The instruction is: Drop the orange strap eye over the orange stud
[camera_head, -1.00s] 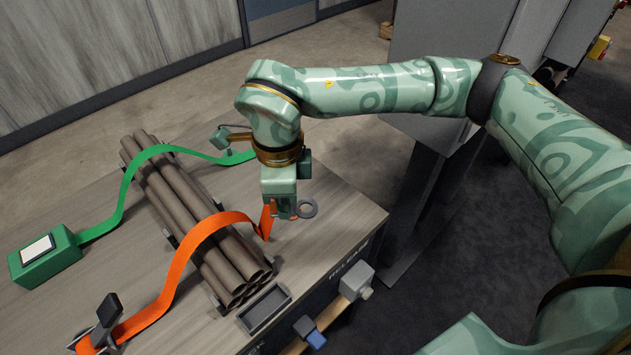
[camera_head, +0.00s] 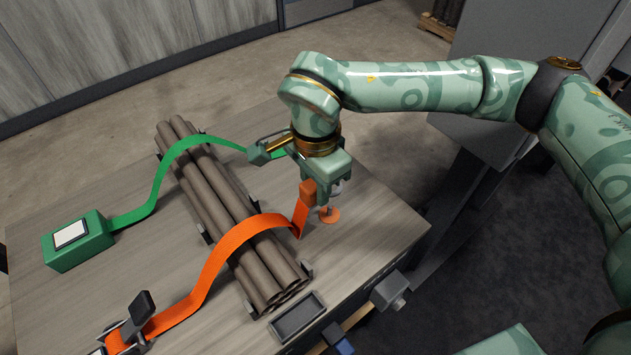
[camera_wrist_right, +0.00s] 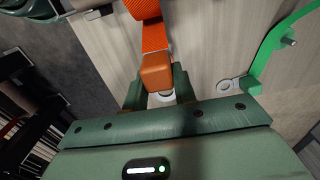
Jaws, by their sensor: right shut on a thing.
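The orange strap (camera_head: 235,238) arches over the bundle of brown pipes (camera_head: 215,205). Its far end has an orange block (camera_head: 308,190) with a pale ring eye (camera_head: 338,187). My right gripper (camera_head: 322,188) is shut on this strap end and points down. In the right wrist view, the orange block (camera_wrist_right: 157,72) and part of the eye (camera_wrist_right: 161,98) show between the fingers. The orange stud (camera_head: 329,214) stands on the table just below and in front of the gripper. The eye appears above the stud, apart from it; their exact alignment is unclear. My left gripper is not in view.
A green strap (camera_head: 158,180) crosses the pipes farther back, running from a green box (camera_head: 78,240). Its ring (camera_wrist_right: 228,86) shows in the right wrist view. A black-levered ratchet (camera_head: 140,308) holds the orange strap's near end. A dark tray (camera_head: 298,317) lies by the pipe ends.

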